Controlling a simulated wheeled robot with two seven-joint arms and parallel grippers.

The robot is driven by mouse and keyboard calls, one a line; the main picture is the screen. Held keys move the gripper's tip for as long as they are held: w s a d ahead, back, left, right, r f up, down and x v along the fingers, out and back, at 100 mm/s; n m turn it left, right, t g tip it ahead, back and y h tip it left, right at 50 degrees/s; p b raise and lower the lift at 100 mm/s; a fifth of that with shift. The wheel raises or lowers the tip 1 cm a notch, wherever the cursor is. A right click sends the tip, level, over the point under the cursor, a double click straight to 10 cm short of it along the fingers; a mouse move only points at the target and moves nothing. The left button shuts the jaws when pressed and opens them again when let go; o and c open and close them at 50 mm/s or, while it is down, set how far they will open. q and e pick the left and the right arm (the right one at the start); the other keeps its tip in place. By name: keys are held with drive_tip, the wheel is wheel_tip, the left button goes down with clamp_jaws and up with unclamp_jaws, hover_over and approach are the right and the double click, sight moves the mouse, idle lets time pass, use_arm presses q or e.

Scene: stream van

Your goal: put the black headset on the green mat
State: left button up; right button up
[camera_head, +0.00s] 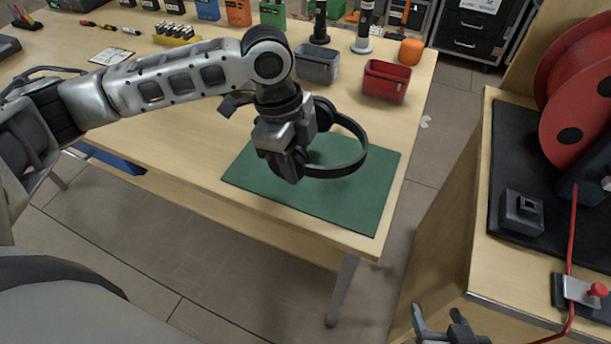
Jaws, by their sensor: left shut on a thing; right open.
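The black headset (357,161) is over the green mat (365,205), its band curving out to the right of my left gripper. My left gripper (290,172) points down above the mat and is shut on the headset. I cannot tell whether the headset touches the mat. The gripper and wrist hide part of the headset and the mat's middle left. The mat lies flat near the front right corner of the wooden table. My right gripper (447,325) is open and empty at the bottom edge, partly cut off, away from the mat.
A grey bin (318,66), a red bin (386,82) and an orange object (411,51) stand behind the mat. Several boxes and small items line the table's back. At right, a second wooden bench (475,265) bears a red reel (580,105) and a small dark block (521,213).

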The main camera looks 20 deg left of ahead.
use_arm(q)
drive_tip(key=shift+w+d+f, duration=0.3)
drive_tip(key=shift+d+f, duration=0.35)
drive_tip(key=shift+f, duration=0.15)
drive_tip(key=shift+d+f, duration=0.1)
drive_tip(key=shift+f, duration=1.6)
drive_tip(key=shift+f, duration=0.1)
drive_tip(key=o, duration=1.2)
drive_tip(key=shift+c, duration=0.2)
drive_tip(key=r, duration=0.4)
drive_tip(key=a+r, duration=0.1)
drive_tip(key=r, duration=0.3)
drive_tip(key=a+r, duration=0.1)
drive_tip(key=r, duration=0.3)
drive_tip(key=shift+a, duration=0.1)
